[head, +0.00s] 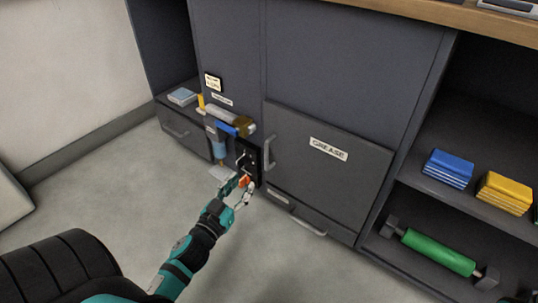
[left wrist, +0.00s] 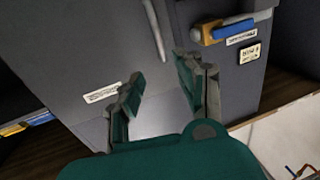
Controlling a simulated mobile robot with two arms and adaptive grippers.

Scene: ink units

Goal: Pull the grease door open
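The grease door (head: 325,185) is a dark grey panel with a white "GREASE" label (head: 328,149), and it looks shut in the head view. Its upright bar handle (head: 269,153) is near the door's left edge. My left gripper (head: 235,187) is low in front of the cabinet, left of and below the handle. In the left wrist view my left gripper (left wrist: 160,88) has its fingers apart with nothing between them. The pale handle (left wrist: 155,30) lies beyond the fingertips, apart from them. My right gripper is out of view.
A black latch panel (head: 249,160) and a blue and yellow fitting (head: 232,122) are left of the handle. A lower drawer pull (head: 308,227) sits beneath the door. Right shelves hold blue blocks (head: 448,169), yellow blocks (head: 505,192) and a green roller (head: 438,251). The floor in front is clear.

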